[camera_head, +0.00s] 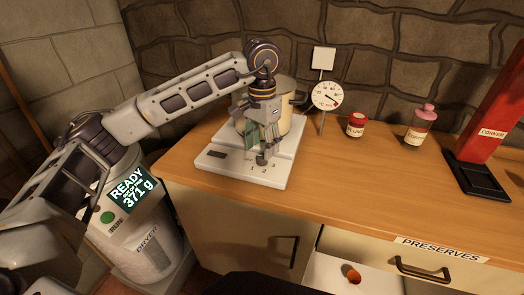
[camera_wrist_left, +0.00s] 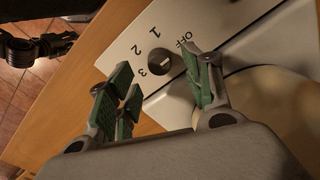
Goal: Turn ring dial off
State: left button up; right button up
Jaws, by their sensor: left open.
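The dial (camera_wrist_left: 158,62) is a dark round knob on the front of a white hot plate (camera_head: 215,162), with OFF, 1, 2 and 3 printed around it. In the wrist view a pale patch shows on the knob, but I cannot tell which mark it points to. In the head view the dial (camera_head: 262,159) sits just below my left gripper (camera_head: 261,143). My left gripper is open, its green-padded fingers pointing down; in the wrist view the dial lies between and beyond them, and contact is unclear.
A pot (camera_head: 287,118) stands on the plate behind my gripper. A thermometer gauge (camera_head: 326,96), a red-lidded jar (camera_head: 356,126), a pink-topped bottle (camera_head: 419,127) and a red corker (camera_head: 497,125) stand to the right.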

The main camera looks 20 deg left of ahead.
aim_at(262, 156)
pick_arm(q)
notch_tip(262, 156, up, 8)
jog(key=shift+r, duration=0.15)
dwell(0.4)
jog(key=shift+s, duration=0.1)
dwell(0.4)
